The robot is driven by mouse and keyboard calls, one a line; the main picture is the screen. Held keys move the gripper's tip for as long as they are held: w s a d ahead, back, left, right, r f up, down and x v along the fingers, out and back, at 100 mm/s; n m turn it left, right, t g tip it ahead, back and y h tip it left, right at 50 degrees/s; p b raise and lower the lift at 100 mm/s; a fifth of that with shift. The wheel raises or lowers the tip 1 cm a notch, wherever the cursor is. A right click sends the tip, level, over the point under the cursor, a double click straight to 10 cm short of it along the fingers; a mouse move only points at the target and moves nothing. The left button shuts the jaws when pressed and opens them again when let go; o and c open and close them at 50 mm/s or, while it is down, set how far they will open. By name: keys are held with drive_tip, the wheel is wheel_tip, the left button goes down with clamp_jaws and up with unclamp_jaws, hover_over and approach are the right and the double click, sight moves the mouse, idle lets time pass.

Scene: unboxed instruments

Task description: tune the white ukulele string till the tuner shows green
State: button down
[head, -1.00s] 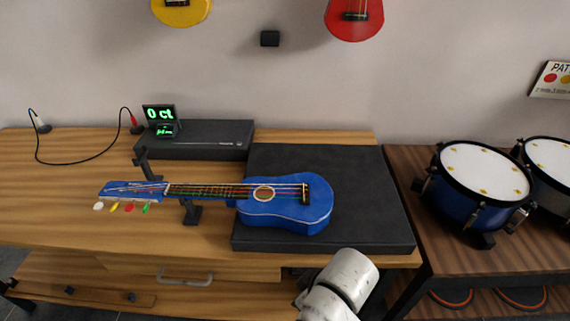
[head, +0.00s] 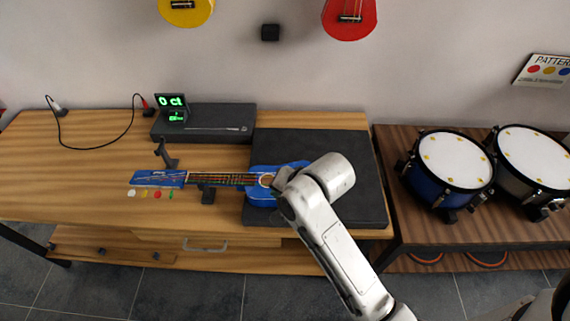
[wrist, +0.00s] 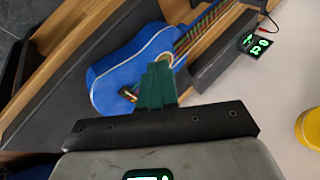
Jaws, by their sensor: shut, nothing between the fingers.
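The blue ukulele (head: 262,198) lies flat, its body on a dark mat (head: 365,200) and its neck pointing left over a small stand (head: 208,195). Its headstock (head: 158,178) has a white peg (head: 131,193) at the far left, then yellow, red and green pegs. The tuner (head: 171,106) shows green characters on a dark screen; it also shows in the wrist view (wrist: 256,44). My gripper (wrist: 158,68), with green fingers, is shut and empty above the ukulele body, which also shows in the wrist view (wrist: 108,78). In the head view my arm hides much of the body.
A black box (head: 225,117) stands at the back of the wooden table (head: 90,170), with a cable on its left. Drums (head: 452,165) stand on a table to the right. Yellow (head: 186,10) and red (head: 349,18) ukuleles hang on the wall. The table's left part is mostly clear.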

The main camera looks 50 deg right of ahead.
drive_tip(key=w+d+r+m+t+h, duration=0.1)
drive_tip(key=w+d+r+m, duration=0.2)
drive_tip(key=w+d+m, duration=0.3)
drive_tip(key=shift+w+d+m+t+h, duration=0.15)
drive_tip(key=shift+d+m+t+h, duration=0.2)
drive_tip(key=shift+d+m, duration=2.95)
drive_tip(key=shift+a+m, duration=1)
wheel_tip(320, 180, down, 7)
drive_tip(key=b, duration=0.5)
drive_tip(key=shift+r, duration=0.2)
drive_tip(key=shift+f+b, duration=0.5)
drive_tip(key=shift+f, duration=0.5)
drive_tip(key=shift+f, duration=0.2)
drive_tip(key=shift+f, duration=0.2)
